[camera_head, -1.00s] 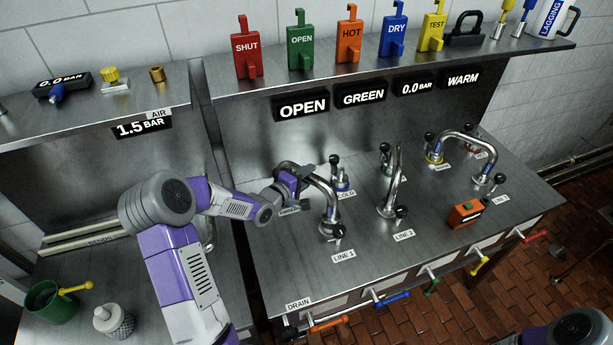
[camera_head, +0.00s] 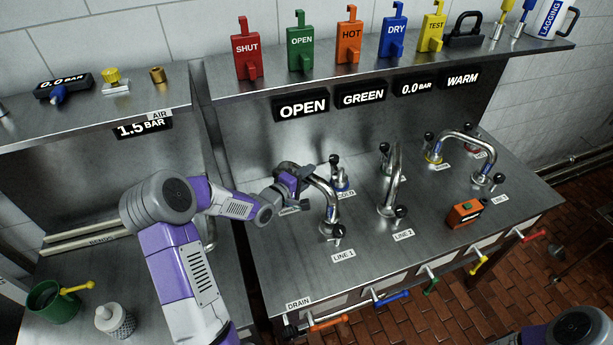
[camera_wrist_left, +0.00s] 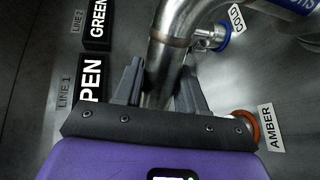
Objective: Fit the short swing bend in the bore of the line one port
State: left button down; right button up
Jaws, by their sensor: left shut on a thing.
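The short swing bend (camera_head: 325,193) is a shiny curved steel pipe. My left gripper (camera_head: 303,180) is shut on it near the top of its curve. In the left wrist view the bend (camera_wrist_left: 176,35) passes between the two dark fingers (camera_wrist_left: 160,90). One leg comes down at the line one port (camera_head: 332,231), behind the LINE 1 label (camera_head: 343,256). I cannot tell whether its end is in the bore. The other end is mostly hidden by my arm, near the amber port (camera_wrist_left: 245,127). My right gripper is out of view.
A second pipe (camera_head: 391,185) stands at line two, with an arched pipe (camera_head: 460,137) further right. The cold port (camera_head: 343,182) is just behind the held bend. An orange box (camera_head: 464,213) sits on the bench. Bare bench lies front left of line one.

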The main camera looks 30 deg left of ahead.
pick_arm(q)
jog(key=shift+r, duration=0.15)
dwell(0.3)
jog(key=shift+f+b, duration=0.9)
jog(key=shift+f, duration=0.8)
jog(key=c, duration=0.6)
grip_release()
jog(key=shift+o, duration=0.2)
jog(key=shift+f, duration=0.1)
jog(key=v, duration=0.7)
jog(key=shift+s+p, duration=0.25)
jog(key=shift+p, duration=0.15)
jog(key=shift+a, duration=0.1)
notch_tip(320, 180, up, 8)
jog(key=p, duration=0.8)
